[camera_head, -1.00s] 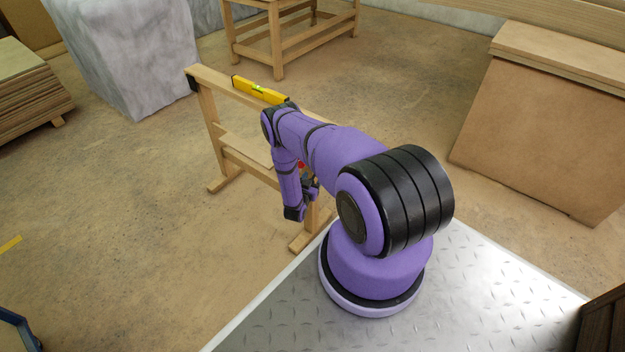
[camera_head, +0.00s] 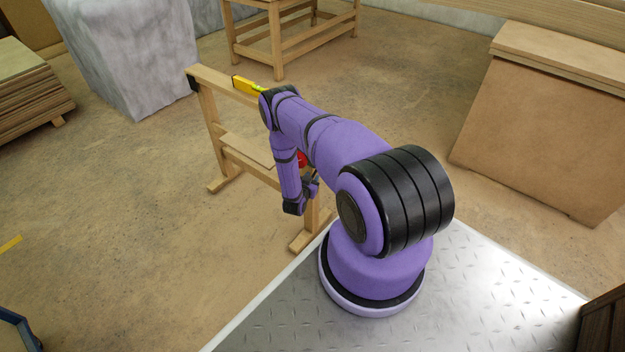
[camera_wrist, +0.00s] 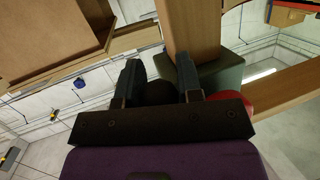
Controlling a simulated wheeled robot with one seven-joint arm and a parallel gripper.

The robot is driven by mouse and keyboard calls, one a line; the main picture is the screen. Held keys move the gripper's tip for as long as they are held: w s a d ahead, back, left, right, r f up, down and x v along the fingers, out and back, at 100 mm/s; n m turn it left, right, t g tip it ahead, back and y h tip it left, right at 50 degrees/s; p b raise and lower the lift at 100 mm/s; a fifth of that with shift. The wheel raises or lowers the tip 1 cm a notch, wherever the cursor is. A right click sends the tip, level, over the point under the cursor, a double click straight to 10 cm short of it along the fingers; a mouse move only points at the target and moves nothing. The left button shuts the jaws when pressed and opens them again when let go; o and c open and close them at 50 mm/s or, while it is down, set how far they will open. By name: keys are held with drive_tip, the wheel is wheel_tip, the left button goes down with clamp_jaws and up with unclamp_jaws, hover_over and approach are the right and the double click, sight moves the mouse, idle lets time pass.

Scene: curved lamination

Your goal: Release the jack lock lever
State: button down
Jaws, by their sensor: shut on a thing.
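In the wrist view my gripper (camera_wrist: 160,78) has its two dark fingers on either side of a dark rounded piece (camera_wrist: 159,92), which looks like the jack lock lever and is shut between them. Its shape is mostly hidden by the gripper's body. A red part (camera_wrist: 236,104), perhaps of the jack, shows just right of the fingers, beside a grey-green block (camera_wrist: 219,80). In the head view a small red part (camera_head: 302,159) shows behind my forearm at the wooden trestle (camera_head: 207,104). My gripper's fingertips are hard to make out there.
A wooden post (camera_wrist: 191,28) rises close beyond the fingers in the wrist view. A yellow level (camera_head: 248,85) lies on the trestle's top rail, partly hidden by my arm. A leaning board (camera_head: 545,140) stands at the right.

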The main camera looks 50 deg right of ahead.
drive_tip(key=shift+w+a+r+y, duration=0.1)
drive_tip(key=shift+a+r+y, duration=0.25)
drive_tip(key=shift+r, duration=0.25)
drive_tip(key=shift+a+r+y, duration=0.1)
drive_tip(key=shift+r+y, duration=0.15)
drive_tip(key=shift+r, duration=0.1)
drive_tip(key=shift+a+r+m+g+y, duration=0.35)
drive_tip(key=shift+r+y, duration=0.25)
drive_tip(key=shift+y, duration=0.3)
drive_tip(key=c, duration=0.8)
unclamp_jaws()
